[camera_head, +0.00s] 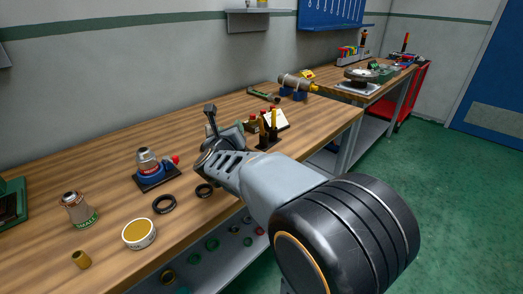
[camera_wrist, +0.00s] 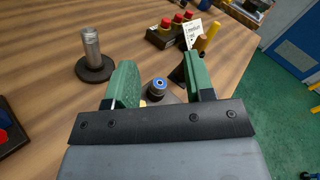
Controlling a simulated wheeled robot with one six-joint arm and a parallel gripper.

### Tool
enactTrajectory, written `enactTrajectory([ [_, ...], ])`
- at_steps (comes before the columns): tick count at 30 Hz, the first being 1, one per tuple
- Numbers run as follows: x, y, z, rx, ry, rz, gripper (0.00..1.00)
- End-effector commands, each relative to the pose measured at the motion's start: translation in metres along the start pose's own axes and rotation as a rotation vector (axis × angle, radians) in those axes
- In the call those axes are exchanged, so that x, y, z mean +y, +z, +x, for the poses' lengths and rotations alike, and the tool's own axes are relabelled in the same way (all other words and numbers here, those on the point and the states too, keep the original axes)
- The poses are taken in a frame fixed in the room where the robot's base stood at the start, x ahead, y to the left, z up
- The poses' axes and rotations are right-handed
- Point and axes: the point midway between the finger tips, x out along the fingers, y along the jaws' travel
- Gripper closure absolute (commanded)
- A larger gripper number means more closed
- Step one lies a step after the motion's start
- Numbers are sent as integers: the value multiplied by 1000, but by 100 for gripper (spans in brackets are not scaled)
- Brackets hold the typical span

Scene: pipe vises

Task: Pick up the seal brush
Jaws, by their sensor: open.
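I cannot pick out the seal brush with certainty. A small dark round piece with a blue ring on top (camera_wrist: 157,87) shows between the fingers in the wrist view, apart from both. It may be an end of the brush; its lower part is hidden by my gripper. My gripper (camera_wrist: 160,86) has two green fingers spread wide, with nothing clamped. In the head view my gripper (camera_head: 214,148) is low over the middle of the bench, and my wrist hides most of what is under it. Upright yellow handles (camera_wrist: 211,35) stand in a dark holder just beyond the right finger.
A metal post on a round black base (camera_wrist: 91,58) stands left of the fingers. A black block with several red knobs (camera_wrist: 170,31) and a white card (camera_wrist: 191,33) lie beyond. A blue vise (camera_head: 151,170), black rings (camera_head: 164,204) and a yellow-topped tin (camera_head: 139,233) occupy the near bench (camera_head: 112,195).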

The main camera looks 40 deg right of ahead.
Motion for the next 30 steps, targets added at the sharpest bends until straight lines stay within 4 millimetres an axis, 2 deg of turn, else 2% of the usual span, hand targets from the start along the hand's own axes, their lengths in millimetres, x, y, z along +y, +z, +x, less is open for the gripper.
enactTrajectory([
  [1,0,-21,5,16,-71,95,51],
  [7,-19,-47,15,35,-263,332,51],
  [19,-43,-56,76,35,-305,378,51],
  [30,-50,-60,101,34,-302,376,51],
])
